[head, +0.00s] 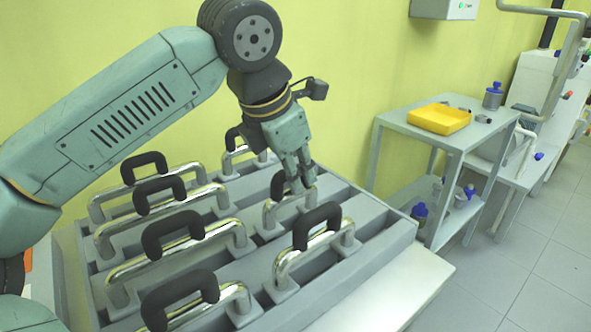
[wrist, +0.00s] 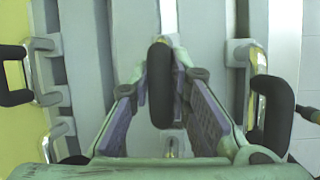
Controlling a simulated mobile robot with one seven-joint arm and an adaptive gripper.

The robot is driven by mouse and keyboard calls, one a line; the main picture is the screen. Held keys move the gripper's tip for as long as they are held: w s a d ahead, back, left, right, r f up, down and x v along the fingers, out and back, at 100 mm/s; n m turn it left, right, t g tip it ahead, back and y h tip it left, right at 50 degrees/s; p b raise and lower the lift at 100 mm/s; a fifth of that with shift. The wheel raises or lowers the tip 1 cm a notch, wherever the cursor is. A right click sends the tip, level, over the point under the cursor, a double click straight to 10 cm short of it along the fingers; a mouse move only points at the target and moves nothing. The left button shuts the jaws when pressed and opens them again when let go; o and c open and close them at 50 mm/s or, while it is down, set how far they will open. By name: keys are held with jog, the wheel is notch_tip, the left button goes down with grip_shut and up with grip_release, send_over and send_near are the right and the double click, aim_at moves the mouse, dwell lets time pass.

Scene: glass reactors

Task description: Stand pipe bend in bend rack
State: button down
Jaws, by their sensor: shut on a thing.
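The bend rack (head: 372,272) is a grey slotted rack holding several chrome pipe bends with black arched handles. My gripper (head: 299,184) is over its right middle part, fingers pointing down, shut on the black handle of one pipe bend (head: 272,215). In the wrist view, this black handle (wrist: 160,88) lies between the two fingers of my gripper (wrist: 160,72). The held bend is upright at the rack, with its chrome leg at a grey holder. My fingers hide part of it, and I cannot tell whether it is fully seated.
Another bend (head: 318,240) stands close in front of the held one, and more stand in the left row (head: 180,250). A grey side table (head: 395,118) with a yellow tray (head: 438,119) is at the right. The yellow wall (head: 350,50) is close behind.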

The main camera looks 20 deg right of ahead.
jog(key=shift+f, duration=0.2)
jog(key=c, duration=1.4)
grip_release()
jog(key=shift+r, duration=0.1)
jog(key=shift+r+p, duration=3.45)
jog(key=shift+r, duration=1)
